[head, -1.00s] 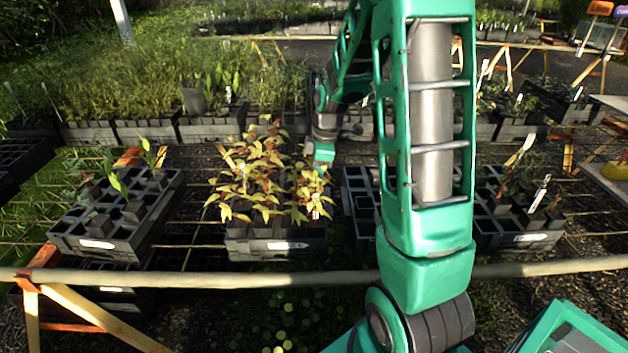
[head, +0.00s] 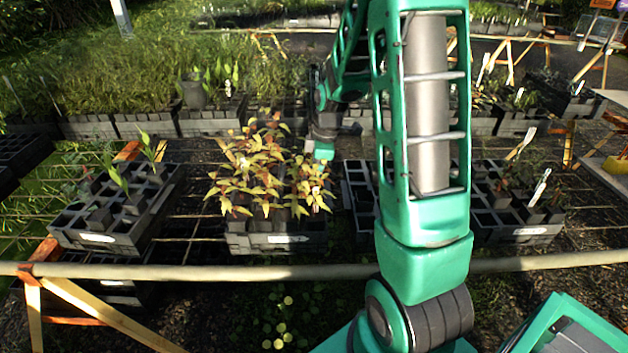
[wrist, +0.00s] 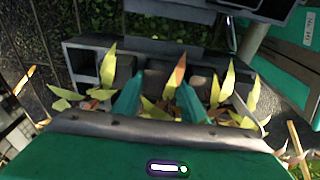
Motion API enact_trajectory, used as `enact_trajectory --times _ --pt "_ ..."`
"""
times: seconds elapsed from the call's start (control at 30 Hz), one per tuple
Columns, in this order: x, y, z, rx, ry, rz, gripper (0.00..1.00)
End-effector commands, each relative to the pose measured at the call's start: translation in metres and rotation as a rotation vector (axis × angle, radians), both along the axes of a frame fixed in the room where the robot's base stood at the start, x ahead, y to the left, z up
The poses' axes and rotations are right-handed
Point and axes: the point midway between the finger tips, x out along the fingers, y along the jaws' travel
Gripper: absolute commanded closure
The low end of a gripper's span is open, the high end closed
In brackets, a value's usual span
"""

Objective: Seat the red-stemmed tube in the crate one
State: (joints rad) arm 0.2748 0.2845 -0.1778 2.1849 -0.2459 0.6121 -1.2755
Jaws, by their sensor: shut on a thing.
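In the head view, a dark crate (head: 272,243) in the middle holds several tubes of plants with yellow and reddish leaves (head: 262,172). My gripper (head: 322,150) is at this crate's right back side, partly hidden by my arm and the leaves. In the wrist view my two green fingers (wrist: 158,100) stand over a grey crate (wrist: 190,52) among yellow leaves and an orange-red one. The gripper is shut on a tube (wrist: 155,84) that shows grey between the fingers. Its stem colour and its lower end are hidden. I cannot read which crate is one.
A crate with sparse seedlings (head: 105,238) stands left. A mostly empty-celled crate (head: 358,190) is just right of the middle one, partly behind my arm, with another planted crate (head: 525,232) beyond. A pale rail (head: 190,271) crosses in front. Crates of dense green plants line the back.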

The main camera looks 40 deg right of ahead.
Motion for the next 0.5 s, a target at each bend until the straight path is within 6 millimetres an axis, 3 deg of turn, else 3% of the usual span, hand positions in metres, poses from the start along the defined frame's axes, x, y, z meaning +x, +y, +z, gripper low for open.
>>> enact_trajectory --times 0.17,0.2,0.27,0.5 --pt "0.0 0.0001 -0.0029 0.0 0.0 0.0 1.0" --pt "0.0001 -0.0001 -0.0028 0.0 0.0 0.0 0.55" --pt "0.0 0.0 -0.0028 0.0 0.0 0.0 0.4" --pt "-0.0004 0.0001 -0.0027 0.001 0.001 0.0 0.4"
